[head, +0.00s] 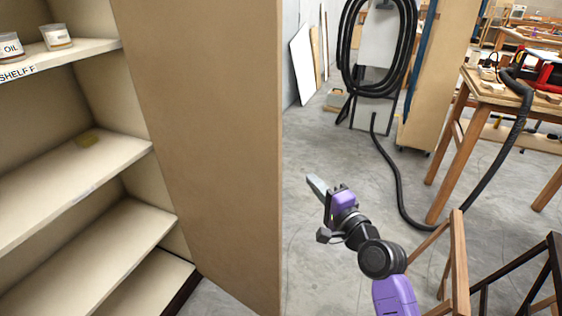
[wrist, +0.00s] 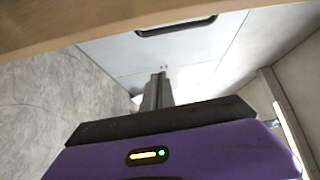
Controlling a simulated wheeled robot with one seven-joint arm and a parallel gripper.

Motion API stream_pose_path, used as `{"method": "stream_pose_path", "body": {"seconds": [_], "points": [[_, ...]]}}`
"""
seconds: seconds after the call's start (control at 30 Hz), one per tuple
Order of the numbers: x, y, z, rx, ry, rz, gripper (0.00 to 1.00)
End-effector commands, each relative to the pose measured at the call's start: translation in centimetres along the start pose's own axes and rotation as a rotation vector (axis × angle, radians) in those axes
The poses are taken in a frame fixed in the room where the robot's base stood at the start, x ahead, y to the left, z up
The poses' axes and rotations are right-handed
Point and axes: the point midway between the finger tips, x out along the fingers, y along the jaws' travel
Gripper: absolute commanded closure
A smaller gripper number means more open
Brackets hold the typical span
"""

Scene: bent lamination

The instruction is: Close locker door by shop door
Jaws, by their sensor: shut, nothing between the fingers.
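The locker (head: 100,165) stands at the left of the head view with its shelves exposed. Its tan door (head: 215,130) is swung open and stands upright at the right of the shelves. My gripper (head: 316,186) is to the right of the door's free edge, apart from it in the picture, with its fingers together and empty. In the wrist view my gripper's fingers (wrist: 157,90) point up the picture. A tan edge crosses the top of that view; I cannot tell for sure that it is the door. A dark handle-like slot shows on a pale panel (wrist: 120,55) beyond.
Jars (head: 56,37) stand on the upper shelf. A wooden workbench (head: 500,92) and a black hose (head: 395,180) are at the right. Wooden frame legs (head: 458,265) stand close to my arm at lower right. Grey floor (head: 330,150) is clear beyond the gripper.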

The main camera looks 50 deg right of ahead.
Motion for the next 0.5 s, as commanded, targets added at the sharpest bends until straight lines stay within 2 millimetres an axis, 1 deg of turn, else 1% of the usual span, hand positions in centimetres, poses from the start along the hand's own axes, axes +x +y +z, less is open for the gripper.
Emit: {"method": "stream_pose_path", "body": {"seconds": [0.17, 0.27, 0.37, 0.5], "points": [[0.1, 0.2, 0.3, 0.043, -0.011, 0.010, 1.00], [0.7, 0.1, 0.3, 0.049, -0.011, 0.009, 1.00], [2.0, 0.0, 0.3, 0.049, -0.011, 0.008, 1.00], [4.6, 0.0, 0.3, 0.048, -0.011, 0.008, 1.00]]}}
